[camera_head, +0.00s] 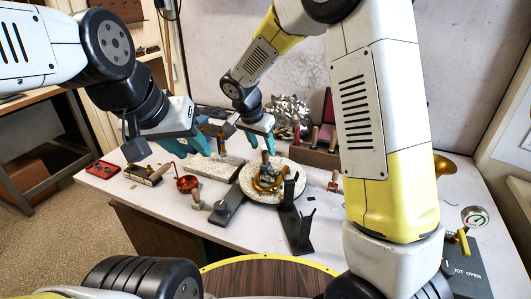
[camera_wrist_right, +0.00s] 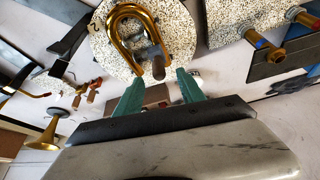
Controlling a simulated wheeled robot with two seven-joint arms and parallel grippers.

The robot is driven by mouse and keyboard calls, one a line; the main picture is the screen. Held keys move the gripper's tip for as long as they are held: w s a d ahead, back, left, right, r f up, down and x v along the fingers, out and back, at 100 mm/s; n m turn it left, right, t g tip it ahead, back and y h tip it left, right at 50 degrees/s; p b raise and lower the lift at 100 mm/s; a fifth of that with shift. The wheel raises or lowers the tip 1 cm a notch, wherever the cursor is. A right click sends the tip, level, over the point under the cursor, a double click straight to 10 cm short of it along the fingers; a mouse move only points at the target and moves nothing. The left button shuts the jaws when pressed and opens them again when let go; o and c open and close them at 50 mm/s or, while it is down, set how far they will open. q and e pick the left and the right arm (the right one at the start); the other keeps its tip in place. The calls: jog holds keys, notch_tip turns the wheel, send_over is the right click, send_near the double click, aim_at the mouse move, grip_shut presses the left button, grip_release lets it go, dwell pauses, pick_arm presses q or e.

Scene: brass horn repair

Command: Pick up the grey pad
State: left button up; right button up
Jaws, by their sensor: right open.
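A small grey piece with a wooden handle (camera_head: 265,158), perhaps the grey pad, stands inside the curved brass tube (camera_head: 282,180) on the round speckled board (camera_head: 299,200). In the right wrist view the handle (camera_wrist_right: 157,62) shows inside the brass bow (camera_wrist_right: 116,22), just beyond the fingertips. I cannot tell for certain that this is the pad. My right gripper (camera_head: 261,140) is open and empty above the round board; its teal fingers (camera_wrist_right: 156,82) stand apart in the wrist view. My left gripper (camera_head: 168,150) is open and empty, over the left part of the table.
A dark grey slab (camera_head: 232,203) lies left of the round board and a black stand (camera_head: 298,230) in front. A red tray (camera_head: 103,170), a copper-red cup (camera_head: 188,184) and a speckled block (camera_head: 205,163) are left. A dial gauge (camera_head: 474,217) stands right.

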aim_at(265, 151)
jog(key=x, duration=0.5)
jog(key=shift+s+r, duration=0.1)
grip_shut()
jog(key=shift+d+r, duration=0.1)
